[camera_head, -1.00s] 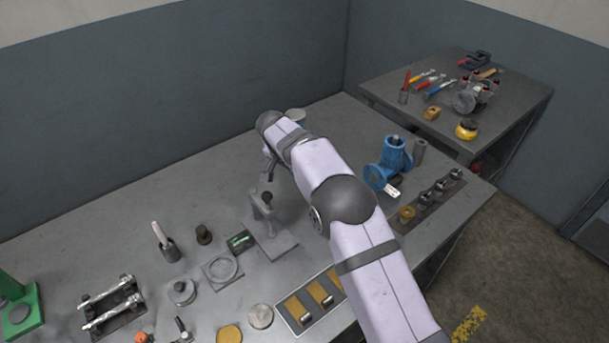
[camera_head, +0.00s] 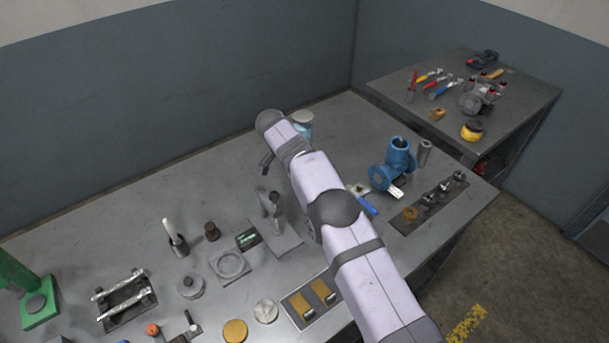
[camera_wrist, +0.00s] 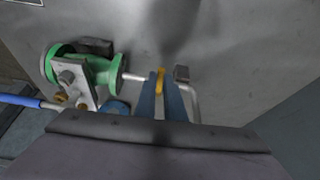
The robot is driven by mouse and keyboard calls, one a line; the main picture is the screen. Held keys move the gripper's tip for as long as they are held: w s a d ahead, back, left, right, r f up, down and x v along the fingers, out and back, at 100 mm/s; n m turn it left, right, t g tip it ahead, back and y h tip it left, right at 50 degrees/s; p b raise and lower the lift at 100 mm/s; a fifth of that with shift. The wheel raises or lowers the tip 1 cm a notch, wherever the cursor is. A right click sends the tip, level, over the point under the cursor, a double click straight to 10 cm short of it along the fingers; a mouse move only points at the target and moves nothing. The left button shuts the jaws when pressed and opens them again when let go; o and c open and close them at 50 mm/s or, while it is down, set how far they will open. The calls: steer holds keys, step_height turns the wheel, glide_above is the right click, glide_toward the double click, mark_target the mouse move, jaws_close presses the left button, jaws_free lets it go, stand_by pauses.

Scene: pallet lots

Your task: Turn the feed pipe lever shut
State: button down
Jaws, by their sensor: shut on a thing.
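In the wrist view, a thin grey feed pipe (camera_wrist: 192,97) leaves a green valve body (camera_wrist: 104,72), runs right and bends down. A small yellow lever (camera_wrist: 160,76) shows at this pipe, between the two blue-grey fingers of my gripper (camera_wrist: 162,90). My gripper is shut on the yellow lever; the fingers hide its lower part, so its exact angle to the pipe cannot be told.
A blue handle (camera_wrist: 20,100) lies left of the valve; a blue handle (camera_head: 367,206) also shows beside my arm in the head view. A blue pipe fitting (camera_head: 392,165) stands right of my arm. A stand (camera_head: 272,212) and several small parts occupy the table's left and front.

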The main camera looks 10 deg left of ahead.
steer(key=c, duration=1.8)
jaws_free()
steer(key=shift+c, duration=0.2)
steer(key=b+v, duration=0.1)
steer(key=v, duration=0.6)
steer(key=shift+r+b, duration=0.15)
steer(key=shift+b, duration=0.25)
steer(key=shift+s, duration=0.1)
